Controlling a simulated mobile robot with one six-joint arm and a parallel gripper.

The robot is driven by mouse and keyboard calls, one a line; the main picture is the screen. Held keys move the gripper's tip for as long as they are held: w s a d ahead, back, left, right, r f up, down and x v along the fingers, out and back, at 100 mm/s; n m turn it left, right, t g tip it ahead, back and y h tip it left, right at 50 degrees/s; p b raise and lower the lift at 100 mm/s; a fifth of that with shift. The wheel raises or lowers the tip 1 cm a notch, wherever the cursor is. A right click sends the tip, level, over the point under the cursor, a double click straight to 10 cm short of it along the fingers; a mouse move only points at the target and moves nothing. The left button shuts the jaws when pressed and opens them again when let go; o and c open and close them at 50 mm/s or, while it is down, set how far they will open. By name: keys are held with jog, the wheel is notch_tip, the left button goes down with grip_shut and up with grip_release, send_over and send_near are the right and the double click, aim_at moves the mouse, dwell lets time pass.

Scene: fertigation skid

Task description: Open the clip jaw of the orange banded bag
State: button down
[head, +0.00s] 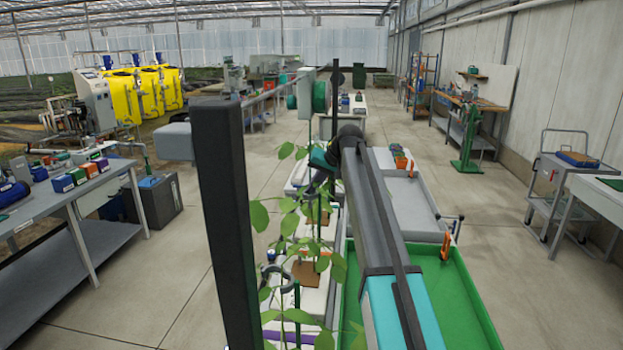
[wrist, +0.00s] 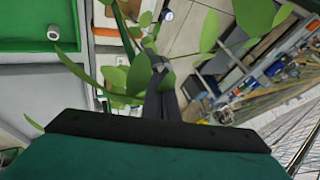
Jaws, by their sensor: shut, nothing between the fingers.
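White slab bags with plants lie in a row in the head view; the near bag (head: 313,300) has a brown opening and a purple band at its front. I cannot make out an orange band or clip jaw there; leaves and my arm hide much of the row. In the wrist view a pale object with an orange-brown edge (wrist: 147,18) shows at the top, too partial to name. My gripper (wrist: 160,72) is shut and empty, among green leaves (wrist: 130,75). In the head view its tip is hard to make out behind leaves and the arm.
A green tray (head: 463,290) and a grey tray (head: 408,215) lie right of the bags. Orange clip-like items stand by them, one at the tray edge (head: 446,245). A bench (head: 75,195) with coloured boxes stands left. The concrete floor (head: 185,290) between is clear.

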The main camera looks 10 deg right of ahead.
jog(key=shift+w+a+f, duration=0.15)
jog(key=shift+w+f, duration=0.1)
jog(key=shift+f, duration=0.2)
